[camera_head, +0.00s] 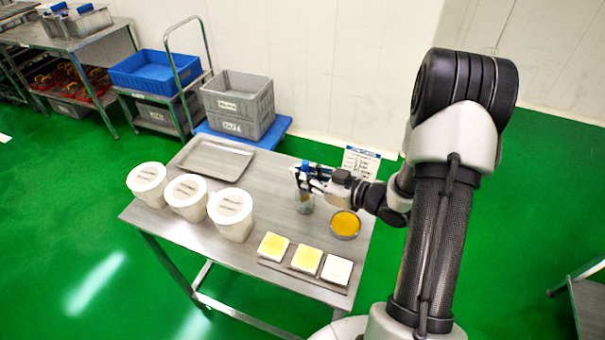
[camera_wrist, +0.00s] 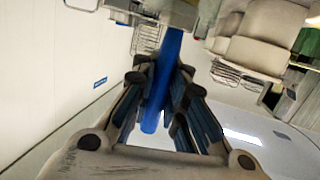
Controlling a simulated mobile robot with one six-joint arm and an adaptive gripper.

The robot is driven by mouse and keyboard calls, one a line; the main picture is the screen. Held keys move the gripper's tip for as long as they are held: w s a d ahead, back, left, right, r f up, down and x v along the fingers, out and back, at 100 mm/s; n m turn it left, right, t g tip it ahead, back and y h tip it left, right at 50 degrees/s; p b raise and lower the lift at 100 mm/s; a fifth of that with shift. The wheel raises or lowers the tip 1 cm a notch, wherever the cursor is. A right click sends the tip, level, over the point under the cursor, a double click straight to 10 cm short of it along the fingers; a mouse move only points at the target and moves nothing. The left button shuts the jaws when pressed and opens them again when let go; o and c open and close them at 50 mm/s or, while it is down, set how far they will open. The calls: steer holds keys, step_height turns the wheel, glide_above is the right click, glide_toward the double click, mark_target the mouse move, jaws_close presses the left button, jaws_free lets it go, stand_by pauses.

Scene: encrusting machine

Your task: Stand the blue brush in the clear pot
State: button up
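The blue brush (camera_head: 305,166) is at my gripper (camera_head: 308,178), over the work table. In the wrist view the blue handle (camera_wrist: 162,82) runs between the two fingers of my gripper (camera_wrist: 163,88), which look closed on it. The clear pot (camera_head: 304,205) stands on the table right below the gripper. The brush's lower end is hard to make out, so I cannot tell whether it is inside the pot or just above it.
A dish of yellow filling (camera_head: 345,223) stands right of the pot. Three square pieces on a board (camera_head: 290,269) lie in front. Three white tubs (camera_head: 187,197) stand left, an empty metal tray (camera_head: 215,158) behind. A small sign (camera_head: 361,162) stands at the table's back edge.

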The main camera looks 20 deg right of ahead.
steer(key=o, duration=0.6)
steer(key=shift+c, duration=0.2)
steer(key=v, duration=1.2)
steer(key=shift+w, duration=0.1)
stand_by(0.4)
